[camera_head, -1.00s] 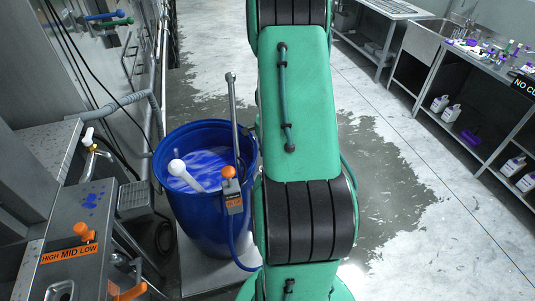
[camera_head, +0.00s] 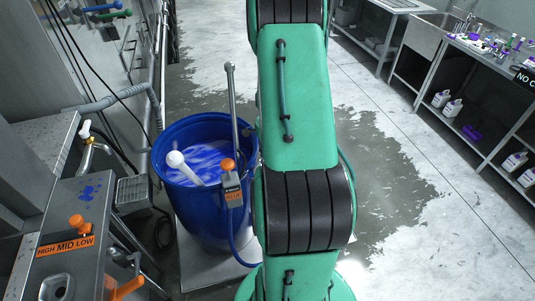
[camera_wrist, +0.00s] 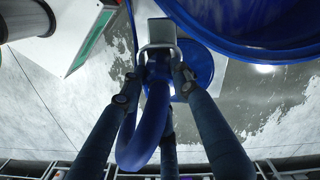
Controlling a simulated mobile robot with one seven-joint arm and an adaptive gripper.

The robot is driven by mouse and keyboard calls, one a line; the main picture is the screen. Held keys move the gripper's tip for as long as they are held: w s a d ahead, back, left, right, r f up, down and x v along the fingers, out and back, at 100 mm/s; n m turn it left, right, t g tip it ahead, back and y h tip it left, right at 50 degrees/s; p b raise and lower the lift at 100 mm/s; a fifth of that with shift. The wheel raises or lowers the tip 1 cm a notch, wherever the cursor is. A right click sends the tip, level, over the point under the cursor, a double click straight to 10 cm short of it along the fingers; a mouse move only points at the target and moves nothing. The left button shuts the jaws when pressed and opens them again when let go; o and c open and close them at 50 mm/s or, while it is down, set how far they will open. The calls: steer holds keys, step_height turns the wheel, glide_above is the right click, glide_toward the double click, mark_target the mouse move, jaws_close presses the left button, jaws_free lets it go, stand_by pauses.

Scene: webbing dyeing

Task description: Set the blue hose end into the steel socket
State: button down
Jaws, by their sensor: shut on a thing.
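In the wrist view my gripper (camera_wrist: 157,82) is closed around a thick blue hose end (camera_wrist: 157,68). The hose loops down from the grip and bends below the fingers. A pale grey metal piece (camera_wrist: 160,32) stands just beyond the hose end, with a bracket-like loop near it. I cannot tell whether this piece is the steel socket, or whether the hose touches it. In the head view my gripper and the held hose end are hidden behind my green arm.
A blue drum (camera_head: 165,218) with blue-white liquid and a white-handled tool (camera_head: 184,167) stands left of my arm. An orange-topped control box (camera_head: 231,187) hangs at its rim. A steel machine (camera_head: 70,225) fills the left. Benches (camera_head: 460,65) stand right. The wet floor between is clear.

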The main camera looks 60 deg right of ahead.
steer(key=shift+f, duration=0.15)
steer(key=c, duration=1.2)
jaws_free()
step_height(320, 180, up, 12)
stand_by(0.6)
